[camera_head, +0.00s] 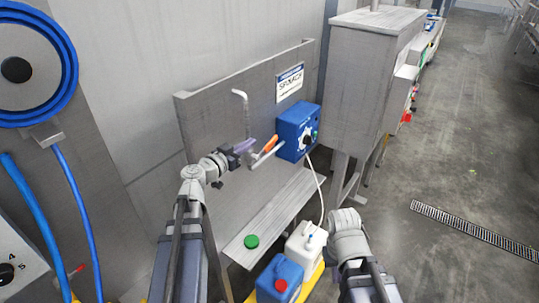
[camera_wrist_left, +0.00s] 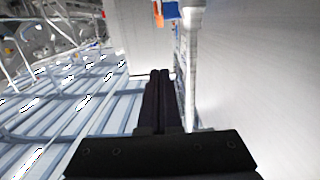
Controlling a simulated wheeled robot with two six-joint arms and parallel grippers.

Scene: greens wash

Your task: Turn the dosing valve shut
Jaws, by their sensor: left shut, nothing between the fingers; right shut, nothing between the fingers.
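The dosing valve shows in the head view as an orange lever (camera_head: 270,145) on a thin grey pipe (camera_head: 242,105) in front of a steel back panel. The lever slants up to the right, beside the blue dosing box (camera_head: 298,132). My left gripper (camera_head: 243,146) is shut and empty, just left of the lever. Whether it touches the lever or pipe is unclear. In the left wrist view its black fingers (camera_wrist_left: 160,75) are together, with a bit of orange (camera_wrist_left: 158,12) beyond their tips and a pale pipe (camera_wrist_left: 192,60) to their right. My right gripper's fingers are not visible.
A steel ledge (camera_head: 272,214) runs below the panel, with a green round cap or button (camera_head: 251,241) near its front end. A white jug (camera_head: 303,246) and a blue jug (camera_head: 279,280) stand below. A hose joins the white jug and box.

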